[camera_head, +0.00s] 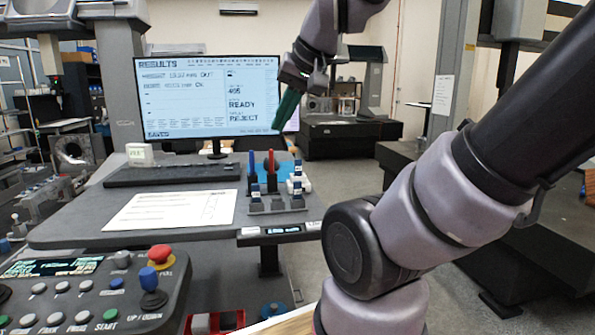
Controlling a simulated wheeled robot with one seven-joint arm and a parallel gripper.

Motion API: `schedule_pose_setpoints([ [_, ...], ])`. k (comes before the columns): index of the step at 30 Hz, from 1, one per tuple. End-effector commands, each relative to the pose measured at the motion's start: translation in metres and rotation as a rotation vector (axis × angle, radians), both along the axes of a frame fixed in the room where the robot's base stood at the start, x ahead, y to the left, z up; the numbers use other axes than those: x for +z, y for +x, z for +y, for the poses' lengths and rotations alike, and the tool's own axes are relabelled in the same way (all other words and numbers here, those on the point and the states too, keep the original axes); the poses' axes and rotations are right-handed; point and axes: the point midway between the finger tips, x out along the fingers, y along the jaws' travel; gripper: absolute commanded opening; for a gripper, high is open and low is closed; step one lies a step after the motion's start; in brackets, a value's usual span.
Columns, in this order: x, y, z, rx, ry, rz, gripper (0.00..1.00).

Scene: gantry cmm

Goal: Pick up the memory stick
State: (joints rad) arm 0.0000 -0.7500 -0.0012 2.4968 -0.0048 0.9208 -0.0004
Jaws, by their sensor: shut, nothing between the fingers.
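My gripper (279,125) hangs at the end of my arm in front of the monitor's lower right corner. Its dark green fingers point down and look closed, with nothing seen between them. Below it, on the desk, stands a group of small items. A blue upright piece (252,164) and a red upright piece (271,162) stand in it, with small white and blue pieces (305,184) at its right and short grey blocks (277,204) in front. I cannot tell which of these, if any, is the memory stick. The gripper is above and apart from them.
The desk (90,232) also holds a monitor (205,100), a keyboard (175,174) and a paper sheet (170,212). A small display strip (278,231) sits at the desk's front edge.

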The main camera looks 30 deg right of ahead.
Motion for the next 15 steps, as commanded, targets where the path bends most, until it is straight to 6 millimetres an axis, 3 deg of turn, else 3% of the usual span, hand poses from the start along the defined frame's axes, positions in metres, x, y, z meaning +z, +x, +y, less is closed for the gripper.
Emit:
schedule_pose_setpoints([
  [7,0.0,0.0,0.0,0.0,0.0,0.0,0.0],
  [8,0.0,0.0,0.0,0.0,0.0,0.0,0.08],
  [11,0.001,0.003,-0.001,-0.015,0.012,0.012,0.46],
  [15,0.003,0.023,-0.012,-0.119,0.096,0.099,0.49],
])
